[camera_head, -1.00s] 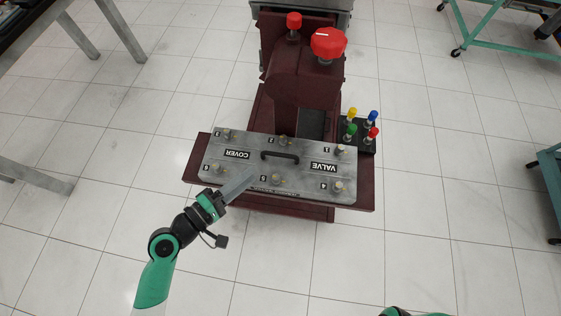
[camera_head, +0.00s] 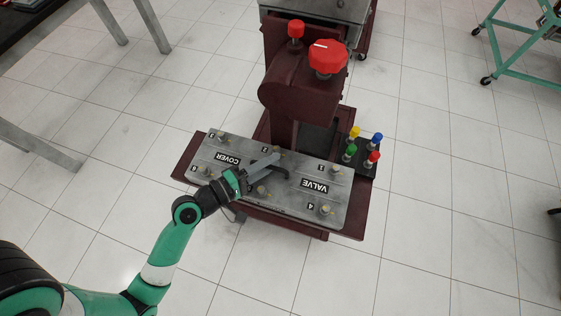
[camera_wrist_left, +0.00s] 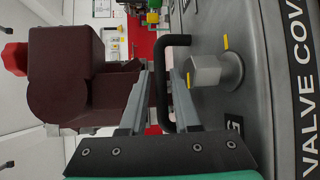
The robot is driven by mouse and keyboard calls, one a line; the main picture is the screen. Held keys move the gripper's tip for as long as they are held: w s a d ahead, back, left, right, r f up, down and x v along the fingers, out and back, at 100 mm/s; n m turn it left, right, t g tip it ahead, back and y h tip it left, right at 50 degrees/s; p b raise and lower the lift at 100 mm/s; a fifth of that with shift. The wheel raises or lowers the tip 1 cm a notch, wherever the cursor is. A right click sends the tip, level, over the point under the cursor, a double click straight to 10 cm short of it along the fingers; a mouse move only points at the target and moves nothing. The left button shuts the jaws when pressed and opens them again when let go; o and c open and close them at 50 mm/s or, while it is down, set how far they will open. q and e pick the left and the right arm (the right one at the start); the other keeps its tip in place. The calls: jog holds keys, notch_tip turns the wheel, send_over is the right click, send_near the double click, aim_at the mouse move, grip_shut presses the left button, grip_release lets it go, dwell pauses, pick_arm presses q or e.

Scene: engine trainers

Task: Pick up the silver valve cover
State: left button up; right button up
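The silver valve cover (camera_head: 290,201) is a flat metal plate labelled VALVE and COVER, lying on the dark red engine stand. Numbered bolts stand along its edges. Its black handle (camera_head: 284,173) rises from the middle. My left gripper (camera_head: 272,159) is over the middle of the cover, beside the handle in the head view and partly hiding it. In the left wrist view, the open fingers (camera_wrist_left: 163,92) have the handle bar (camera_wrist_left: 164,60) showing in the gap between them. Contact with it cannot be told. My right gripper is out of view.
A dark red post with a large red knob (camera_head: 327,59) and a smaller red knob (camera_head: 296,28) rises behind the cover. A black block with several coloured plugs (camera_head: 350,150) sits at the cover's right. Open tiled floor surrounds the stand.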

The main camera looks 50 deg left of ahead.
pick_arm(q)
jog(key=shift+s+a+f, duration=0.1)
jog(key=shift+s, duration=0.45)
jog(key=shift+c, duration=1.3)
jog(key=shift+w, duration=0.2)
grip_shut()
